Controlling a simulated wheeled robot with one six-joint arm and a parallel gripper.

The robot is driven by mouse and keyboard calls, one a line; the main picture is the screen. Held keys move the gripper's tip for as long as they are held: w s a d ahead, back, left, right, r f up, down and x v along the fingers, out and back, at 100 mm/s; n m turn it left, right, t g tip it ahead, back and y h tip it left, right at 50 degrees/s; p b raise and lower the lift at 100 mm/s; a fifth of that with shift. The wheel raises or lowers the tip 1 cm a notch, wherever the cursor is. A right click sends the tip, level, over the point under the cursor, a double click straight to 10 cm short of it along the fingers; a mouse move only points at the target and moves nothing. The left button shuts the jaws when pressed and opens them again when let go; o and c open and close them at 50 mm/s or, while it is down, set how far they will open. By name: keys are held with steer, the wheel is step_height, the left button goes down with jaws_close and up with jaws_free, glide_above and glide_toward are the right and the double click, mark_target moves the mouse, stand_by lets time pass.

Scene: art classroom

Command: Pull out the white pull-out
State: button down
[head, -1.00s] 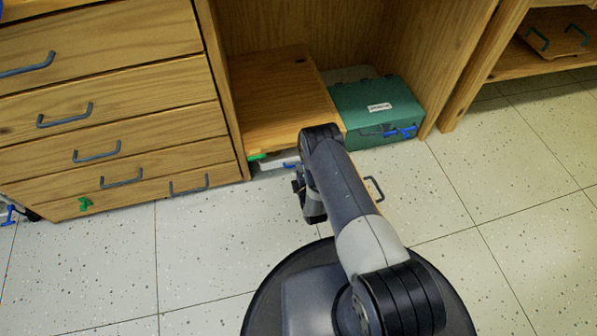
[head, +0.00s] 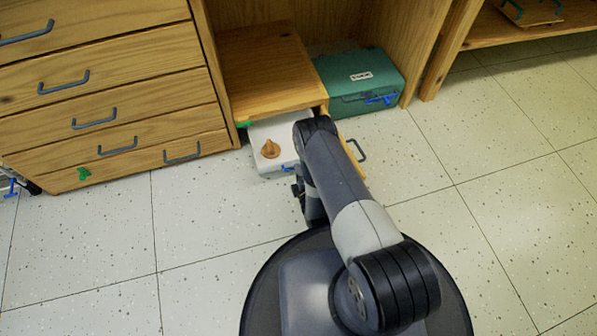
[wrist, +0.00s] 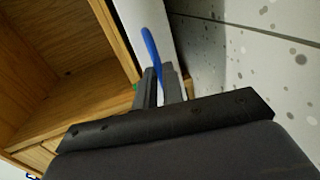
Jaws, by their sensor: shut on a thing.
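The white pull-out (head: 263,131) stands out from under a low wooden box (head: 270,70) in the open cabinet bay. A small wooden cone-like piece (head: 270,149) is on top of it. Its blue handle (head: 288,168) is at the front, partly behind my arm. My gripper (wrist: 161,82) is shut on this blue handle, which also shows in the wrist view (wrist: 152,48). In the head view my forearm hides the pull-out's right part and most of the gripper.
A teal case (head: 365,84) with a blue latch stands to the right in the bay. A dark handle (head: 356,151) shows just right of my arm. A wooden drawer stack (head: 110,90) is on the left. The speckled floor (head: 200,215) in front is clear.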

stand_by(0.3)
steer(key=c, duration=1.5)
jaws_free()
steer(key=shift+s, duration=0.1)
